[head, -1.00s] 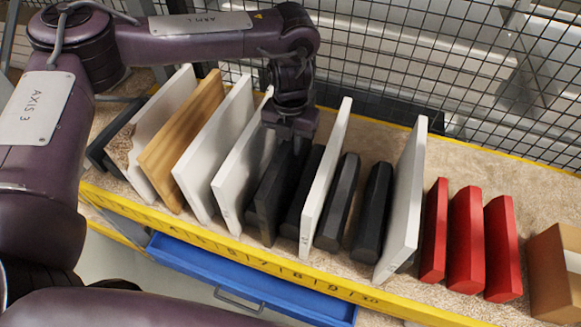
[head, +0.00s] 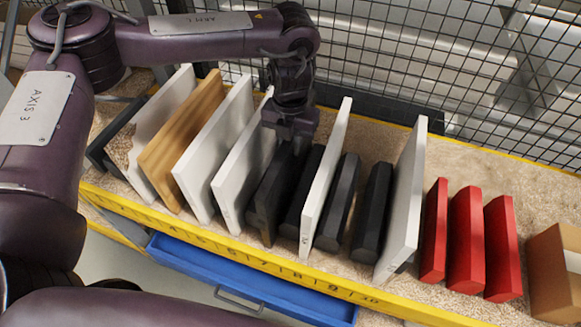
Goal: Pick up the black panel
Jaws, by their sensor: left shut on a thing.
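The black panel (head: 268,205) stands upright among the row of panels on the shelf. A white panel (head: 240,175) is on its left and a dark block (head: 304,190) is close on its right. My left gripper (head: 290,138) comes down from above and is shut on the top of the black panel. The fingertips are partly hidden by the gripper body and the panel. The panel's lower end appears to be still at shelf level. My right gripper is not in view.
White panels, a wooden panel (head: 182,143), dark blocks (head: 372,212) and several red blocks (head: 467,240) crowd the shelf. A cardboard box (head: 555,270) is at the right. Wire mesh (head: 450,60) stands behind. A blue drawer (head: 250,280) is below the yellow numbered edge.

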